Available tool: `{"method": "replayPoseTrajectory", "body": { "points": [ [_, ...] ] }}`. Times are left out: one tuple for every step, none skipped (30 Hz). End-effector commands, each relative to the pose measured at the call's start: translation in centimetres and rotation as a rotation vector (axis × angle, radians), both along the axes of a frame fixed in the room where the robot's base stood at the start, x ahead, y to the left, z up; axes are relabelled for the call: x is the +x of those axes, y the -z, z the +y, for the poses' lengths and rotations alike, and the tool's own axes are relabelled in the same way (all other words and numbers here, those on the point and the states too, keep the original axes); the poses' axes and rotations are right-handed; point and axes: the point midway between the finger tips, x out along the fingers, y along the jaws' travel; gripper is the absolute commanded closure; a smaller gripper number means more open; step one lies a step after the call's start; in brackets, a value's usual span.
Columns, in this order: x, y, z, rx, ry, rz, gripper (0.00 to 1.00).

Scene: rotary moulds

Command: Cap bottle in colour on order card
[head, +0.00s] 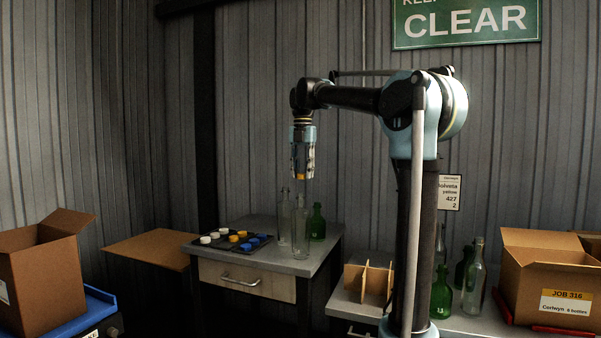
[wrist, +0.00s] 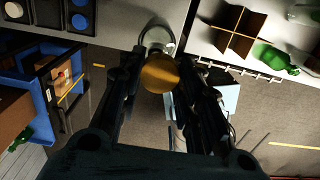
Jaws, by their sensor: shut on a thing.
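My gripper (head: 302,172) is shut on a yellow cap (wrist: 159,73), held in the air above the drawer cabinet. The cap also shows at the fingertips in the head view (head: 301,177). A clear bottle (head: 301,230) stands upright on the cabinet, below the gripper; a gap separates cap and bottle. In the wrist view a clear bottle (wrist: 157,37) shows just beyond the cap, partly hidden by it. Another clear bottle (head: 285,215) and a green bottle (head: 317,222) stand beside it. The order card (head: 452,192) reads yellow, its left edge hidden by my arm.
A dark tray (head: 262,249) on the cabinet (head: 226,254) holds white, yellow and blue caps. On the right bench are a wooden divider (head: 366,281), green and clear bottles (head: 474,280) and a cardboard box (head: 545,275). An open box (head: 40,270) stands at left.

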Motion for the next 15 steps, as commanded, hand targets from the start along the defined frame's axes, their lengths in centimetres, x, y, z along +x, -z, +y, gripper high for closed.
{"method": "replayPoseTrajectory", "body": {
  "points": [
    [-0.1,0.3,0.2,0.000,-0.004,0.000,0.80],
    [-0.1,0.5,0.4,0.000,-0.005,0.000,0.80],
    [-0.1,0.8,0.5,0.000,-0.007,0.000,0.80],
    [-0.2,1.0,0.6,0.000,-0.008,0.000,0.80],
    [-0.2,1.2,0.7,0.000,-0.009,0.000,0.80],
    [-0.2,1.6,0.8,0.000,-0.010,0.000,0.80],
    [-0.2,1.8,0.8,0.000,-0.011,0.000,0.80],
    [-0.3,2.1,0.9,0.000,-0.012,0.000,0.80],
    [-0.3,2.4,0.9,0.000,-0.013,0.000,0.80],
    [-0.3,2.6,1.0,0.000,-0.013,0.000,0.80],
    [-0.3,2.8,1.0,0.000,-0.013,0.000,0.80],
    [-0.3,3.1,1.0,0.000,-0.014,0.000,0.80],
    [-0.3,3.3,1.0,0.000,-0.014,0.000,0.80],
    [-0.3,3.4,1.0,0.000,-0.014,0.000,0.80],
    [-0.3,3.6,1.0,0.000,-0.014,0.000,0.80]
  ]
}}
